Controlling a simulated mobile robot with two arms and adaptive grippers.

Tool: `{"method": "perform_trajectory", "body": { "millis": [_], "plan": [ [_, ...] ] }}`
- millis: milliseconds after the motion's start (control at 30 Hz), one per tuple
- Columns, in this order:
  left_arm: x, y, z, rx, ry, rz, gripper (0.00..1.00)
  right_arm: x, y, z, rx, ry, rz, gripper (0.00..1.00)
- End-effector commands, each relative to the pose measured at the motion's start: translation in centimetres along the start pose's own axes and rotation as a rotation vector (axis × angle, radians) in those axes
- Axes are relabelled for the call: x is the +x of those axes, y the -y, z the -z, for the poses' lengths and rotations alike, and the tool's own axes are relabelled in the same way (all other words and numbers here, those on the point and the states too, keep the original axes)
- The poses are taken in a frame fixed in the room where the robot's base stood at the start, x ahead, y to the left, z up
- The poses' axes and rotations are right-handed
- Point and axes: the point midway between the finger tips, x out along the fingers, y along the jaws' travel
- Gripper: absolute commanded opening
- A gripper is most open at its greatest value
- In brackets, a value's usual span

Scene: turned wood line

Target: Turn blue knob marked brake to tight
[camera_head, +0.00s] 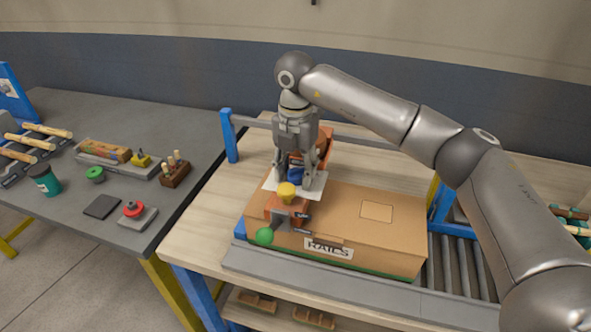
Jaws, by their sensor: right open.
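The blue knob (296,173) shows as a small blue patch on a white plate (313,186), partly hidden by my gripper. My right gripper (293,180) points down over it, with its open fingers on either side of the knob. I cannot tell whether the fingers touch it. The marking for brake and the tight position cannot be read from here. My left gripper is not in view.
A grey table (75,122) with tools stands left; rollers (455,262) lie right.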

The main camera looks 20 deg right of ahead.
Motion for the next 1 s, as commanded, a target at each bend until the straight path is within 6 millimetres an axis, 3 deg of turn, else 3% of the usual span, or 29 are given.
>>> {"method": "perform_trajectory", "body": {
  "millis": [233,700,1000],
  "plan": [
    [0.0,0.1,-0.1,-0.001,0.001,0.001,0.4,-1.5,-0.1,-0.1,0.0,0.002,-0.003,0.46],
    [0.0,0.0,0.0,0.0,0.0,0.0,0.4,-10.5,-0.1,0.0,0.0,0.001,-0.001,0.46],
    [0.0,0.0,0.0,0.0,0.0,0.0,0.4,-12.0,0.0,0.0,0.0,0.0,0.0,0.46]
  ]
}}
